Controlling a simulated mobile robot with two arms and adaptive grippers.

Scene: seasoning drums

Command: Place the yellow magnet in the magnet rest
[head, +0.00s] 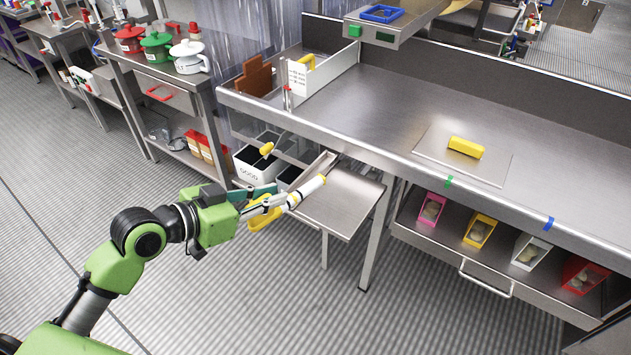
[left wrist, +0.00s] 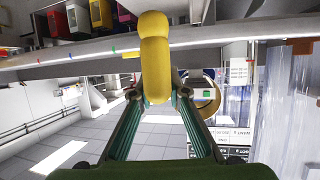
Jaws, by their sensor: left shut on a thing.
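My left gripper (head: 273,199) reaches in from the left, beside the low side shelf in front of the steel bench. It is shut on a yellow thing, which I take to be the yellow magnet (head: 262,217). In the left wrist view the magnet (left wrist: 155,55) is a rounded yellow piece rising between the two green fingers of the gripper (left wrist: 157,95). A pale bar with a yellow tip extends right from the gripper over the shelf; I cannot tell whether it belongs to the magnet. I cannot clearly identify the magnet rest. My right gripper is out of view.
The side shelf (head: 340,205) has raised edges. A yellow-knobbed handle (head: 267,149) stands by a white bin (head: 250,166) behind it. Coloured boxes (head: 480,230) stand beneath. Open floor lies in front.

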